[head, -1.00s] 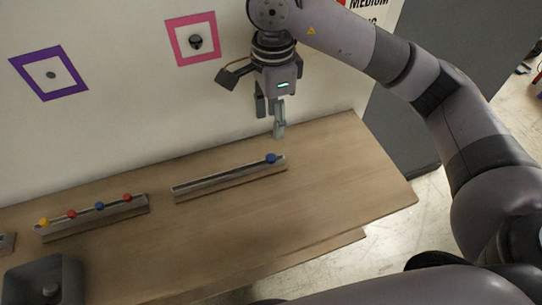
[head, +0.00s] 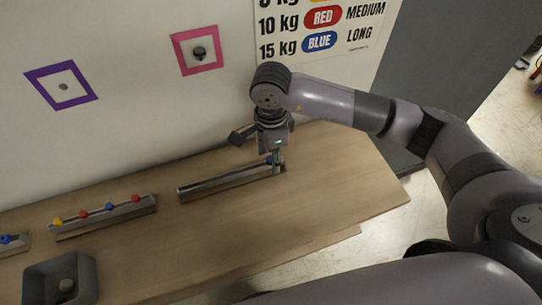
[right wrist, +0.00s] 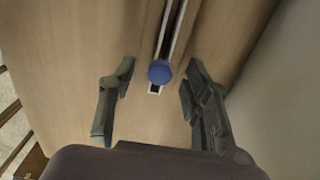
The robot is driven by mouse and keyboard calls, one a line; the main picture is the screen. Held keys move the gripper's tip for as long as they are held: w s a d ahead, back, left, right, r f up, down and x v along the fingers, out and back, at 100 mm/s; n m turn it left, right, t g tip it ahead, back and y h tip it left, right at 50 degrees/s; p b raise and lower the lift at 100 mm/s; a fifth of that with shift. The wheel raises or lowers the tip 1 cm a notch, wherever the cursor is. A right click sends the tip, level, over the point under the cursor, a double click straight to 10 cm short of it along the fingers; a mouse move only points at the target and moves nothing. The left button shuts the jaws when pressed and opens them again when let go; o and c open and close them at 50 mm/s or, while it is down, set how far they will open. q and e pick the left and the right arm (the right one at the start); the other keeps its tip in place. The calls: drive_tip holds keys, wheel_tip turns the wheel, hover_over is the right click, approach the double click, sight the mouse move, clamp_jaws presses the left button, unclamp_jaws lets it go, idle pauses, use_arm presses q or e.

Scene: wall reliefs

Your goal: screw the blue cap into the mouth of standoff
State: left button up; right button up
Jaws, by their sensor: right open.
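A blue cap (head: 269,161) sits at the right end of the long rail (head: 225,184) on the bench, partly hidden by my right gripper (head: 276,166). The right gripper points down there. In the right wrist view the round blue cap (right wrist: 159,72) shows between the two spread fingers, with gaps on both sides. On the wall, a dark round fitting (head: 199,53) stands out inside a pink frame, and a small grey disc (head: 64,87) sits inside a purple frame. I cannot tell which is the standoff. My left gripper is not in view.
A short rack (head: 105,217) holds several yellow, red and blue caps. Another blue piece (head: 6,239) is at the far left edge. A grey bin (head: 60,280) stands at the front left. The bench (head: 330,185) is clear right of the rail.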

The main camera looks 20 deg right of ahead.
drive_tip(key=shift+c, duration=0.2)
drive_tip(key=c, duration=0.9)
